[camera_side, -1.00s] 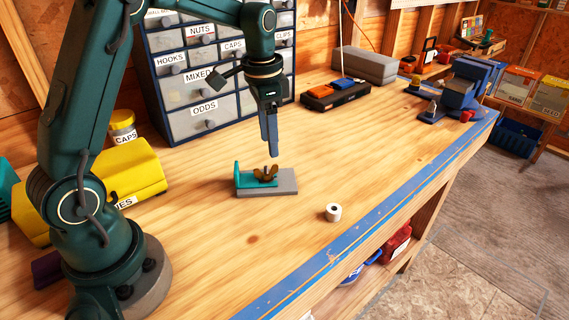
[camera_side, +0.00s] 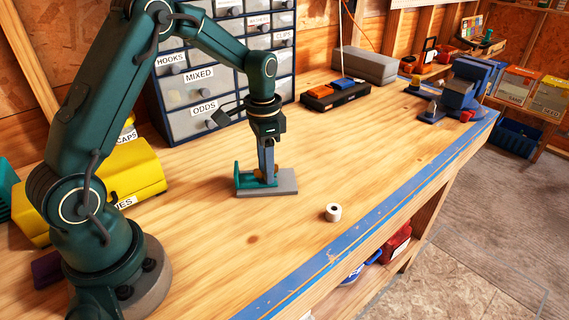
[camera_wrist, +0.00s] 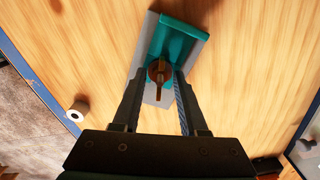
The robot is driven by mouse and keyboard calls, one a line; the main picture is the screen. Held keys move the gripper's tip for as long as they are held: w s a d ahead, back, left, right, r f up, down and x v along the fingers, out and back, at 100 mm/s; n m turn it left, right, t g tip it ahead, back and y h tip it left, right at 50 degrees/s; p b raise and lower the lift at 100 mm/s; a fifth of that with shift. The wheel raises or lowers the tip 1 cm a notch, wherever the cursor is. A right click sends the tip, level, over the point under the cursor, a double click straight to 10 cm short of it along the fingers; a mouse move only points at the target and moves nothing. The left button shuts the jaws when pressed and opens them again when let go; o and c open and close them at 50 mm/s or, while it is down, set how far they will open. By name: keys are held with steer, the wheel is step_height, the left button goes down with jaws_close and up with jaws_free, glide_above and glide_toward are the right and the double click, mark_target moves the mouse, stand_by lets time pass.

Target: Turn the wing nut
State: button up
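The brass wing nut (camera_wrist: 158,72) sits on a stud on a teal bracket (camera_wrist: 178,40) with a grey base plate (camera_side: 285,188). In the side view the gripper fingers mostly hide the nut. My gripper (camera_side: 267,178) points straight down over the bracket with its fingertips at the height of the nut. In the wrist view my gripper (camera_wrist: 160,80) is open, with one finger on each side of the nut. A gap shows between the fingers, and I cannot tell whether either tip touches a wing.
A drawer cabinet (camera_side: 205,95) stands behind, and a yellow case (camera_side: 135,172) lies to the left. The bench in front of the bracket is clear.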

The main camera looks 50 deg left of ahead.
jaws_close()
steer(key=shift+m, duration=0.3)
steer(key=m, duration=0.3)
steer(key=shift+m, duration=2.5)
steer(key=shift+o, duration=2.2)
jaws_free()
